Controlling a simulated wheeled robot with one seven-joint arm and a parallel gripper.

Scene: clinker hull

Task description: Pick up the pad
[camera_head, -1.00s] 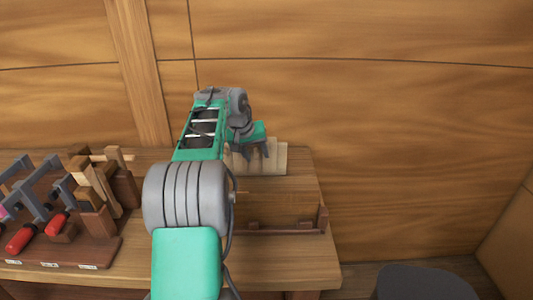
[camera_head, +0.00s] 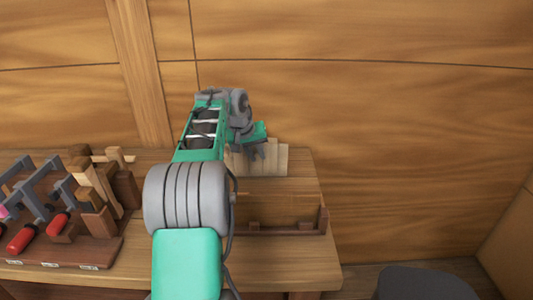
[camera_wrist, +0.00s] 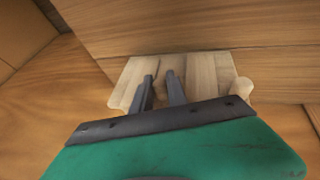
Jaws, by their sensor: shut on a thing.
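The pale wooden pad (camera_head: 280,160) is at the back of the bench, close to the plank wall, partly hidden by my gripper in the head view. In the wrist view pale wood (camera_wrist: 203,75) lies around and beyond my fingers, with seams that make separate pieces hard to tell apart. My gripper (camera_head: 257,156) is over the pale wood, its dark fingers close together with a narrow strip of pale wood between them. It also shows in the wrist view (camera_wrist: 162,78). It is shut on the pad; the exact contact is hard to see.
A dark wooden rack (camera_head: 85,250) with grey clamps and red handles stands on the bench at left, beside several wooden blocks (camera_head: 92,185). A low brown ledge (camera_head: 280,229) is in front of the pale wood. The plank wall (camera_head: 400,120) rises behind. A dark rounded object (camera_head: 425,283) is at bottom right.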

